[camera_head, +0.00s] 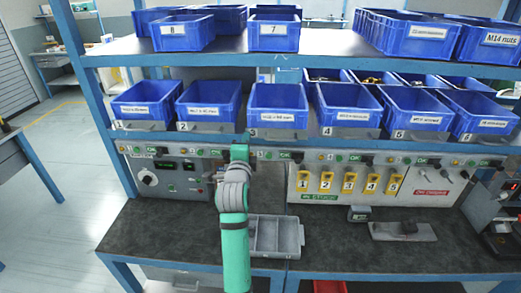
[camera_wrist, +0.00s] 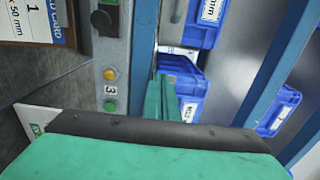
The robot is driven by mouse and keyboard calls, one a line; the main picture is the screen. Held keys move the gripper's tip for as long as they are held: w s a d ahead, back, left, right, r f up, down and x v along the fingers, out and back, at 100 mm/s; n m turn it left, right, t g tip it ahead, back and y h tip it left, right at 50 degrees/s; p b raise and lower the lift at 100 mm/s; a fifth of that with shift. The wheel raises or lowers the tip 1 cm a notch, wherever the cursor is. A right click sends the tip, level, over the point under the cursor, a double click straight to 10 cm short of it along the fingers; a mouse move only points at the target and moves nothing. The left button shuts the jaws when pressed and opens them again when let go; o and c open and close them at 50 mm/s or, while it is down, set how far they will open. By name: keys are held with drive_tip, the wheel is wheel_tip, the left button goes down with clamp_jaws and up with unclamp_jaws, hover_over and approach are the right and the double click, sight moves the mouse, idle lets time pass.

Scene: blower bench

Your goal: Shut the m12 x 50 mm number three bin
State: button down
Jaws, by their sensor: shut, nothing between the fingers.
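The number three bin (camera_head: 279,108) is a blue open-topped box with a white label. It stands third from the left in the middle shelf row, above a small 3 on the shelf edge. A grey flap-like strip (camera_head: 285,134) lies below its front; I cannot tell its exact position. My gripper (camera_wrist: 163,98) shows green fingers together, with nothing between them. In the head view my arm's end is just below and left of this bin. The wrist view is turned sideways and shows a number 3 plate (camera_wrist: 110,90) and a blue bin (camera_wrist: 182,88) beyond the fingers.
Blue bins two (camera_head: 208,102) and four (camera_head: 347,106) stand on either side. The shelf edge carries buttons and lights. Below are yellow numbered holders (camera_head: 326,182). A grey tray (camera_head: 274,236) is on the bench beside my arm. More bins stand on the upper shelf.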

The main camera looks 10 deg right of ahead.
drive_tip(key=x, duration=0.3)
drive_tip(key=shift+r, duration=0.15)
drive_tip(key=shift+w+r, duration=0.1)
drive_tip(key=shift+r, duration=0.05)
idle(0.3)
